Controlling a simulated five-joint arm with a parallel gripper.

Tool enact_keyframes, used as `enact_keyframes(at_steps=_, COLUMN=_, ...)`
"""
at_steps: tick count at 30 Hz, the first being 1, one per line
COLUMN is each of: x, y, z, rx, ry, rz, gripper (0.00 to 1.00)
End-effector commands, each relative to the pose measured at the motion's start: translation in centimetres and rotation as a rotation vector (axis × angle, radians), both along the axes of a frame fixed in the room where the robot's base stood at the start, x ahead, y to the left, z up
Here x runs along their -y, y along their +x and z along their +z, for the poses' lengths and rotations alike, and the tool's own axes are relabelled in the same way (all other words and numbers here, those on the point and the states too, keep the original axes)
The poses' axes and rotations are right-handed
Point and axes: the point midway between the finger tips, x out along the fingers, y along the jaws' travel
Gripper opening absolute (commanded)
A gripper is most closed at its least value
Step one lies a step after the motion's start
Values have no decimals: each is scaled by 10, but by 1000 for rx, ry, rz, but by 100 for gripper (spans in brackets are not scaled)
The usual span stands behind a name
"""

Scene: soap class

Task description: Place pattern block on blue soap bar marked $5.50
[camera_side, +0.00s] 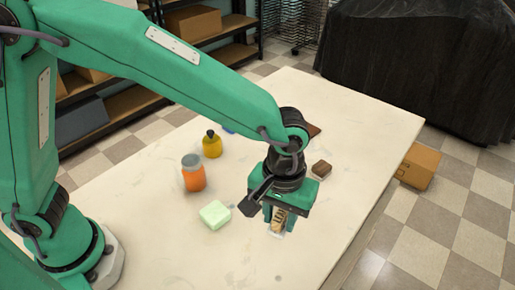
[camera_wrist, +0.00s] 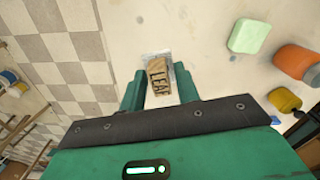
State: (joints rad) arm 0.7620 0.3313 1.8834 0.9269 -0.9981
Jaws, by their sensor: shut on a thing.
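My gripper (camera_side: 279,214) is shut on a small tan wooden block, the pattern block (camera_side: 279,220), near the table's front right. In the wrist view the block (camera_wrist: 158,77) shows dark letters reading "LEAF" and sits between the two green fingers. A pale, whitish flat thing (camera_wrist: 153,57) shows under or behind the block; I cannot tell whether they touch. A small patch of blue (camera_side: 228,129) shows behind my arm at the table's far side; it may be the blue soap bar, mostly hidden. No price mark is readable.
A pale green soap bar (camera_side: 215,214) lies left of my gripper. An orange bottle (camera_side: 193,174) and a yellow bottle (camera_side: 212,146) stand farther back. A brown bar (camera_side: 321,170) lies behind my gripper to the right. The table's (camera_side: 150,240) front left is clear.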

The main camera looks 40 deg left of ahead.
Motion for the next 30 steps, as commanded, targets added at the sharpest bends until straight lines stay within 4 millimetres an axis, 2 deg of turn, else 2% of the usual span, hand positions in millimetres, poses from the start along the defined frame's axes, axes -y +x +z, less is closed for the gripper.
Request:
enact_keyframes(at_steps=8, x=-17, y=28, z=3, rx=0, ry=0, rz=124, gripper=10)
enact_keyframes(at_steps=14, x=-47, y=68, z=7, rx=1, ry=-1, rz=315, gripper=10)
enact_keyframes(at_steps=23, x=-114, y=130, z=16, rx=0, ry=-1, rz=659, gripper=10)
enact_keyframes(at_steps=30, x=-179, y=171, z=22, rx=0, ry=0, rz=934, gripper=10)
